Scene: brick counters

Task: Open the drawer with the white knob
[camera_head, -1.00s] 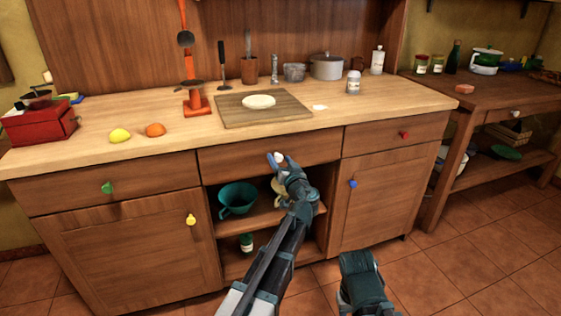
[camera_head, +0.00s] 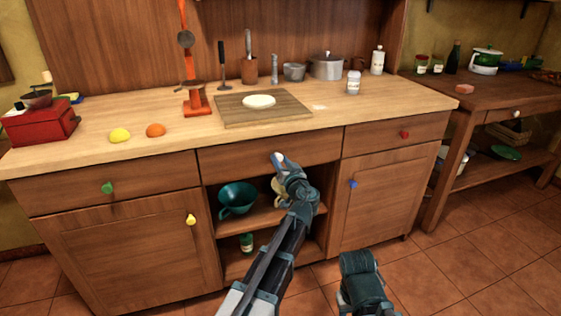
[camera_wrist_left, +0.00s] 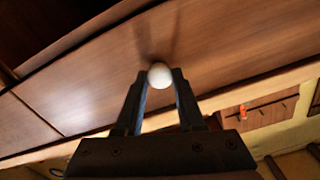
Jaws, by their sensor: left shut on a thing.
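The drawer with the white knob (camera_head: 235,160) is the middle one under the countertop, above an open shelf bay. Its front looks flush with the drawers on either side. The white knob (camera_wrist_left: 160,75) shows in the left wrist view between the two fingertips of my left gripper (camera_wrist_left: 160,84).
The left drawer has a green knob (camera_head: 107,188), the right drawer a red knob (camera_head: 404,134). A teal cup (camera_head: 237,197) stands in the open bay below. The floor in front is clear.

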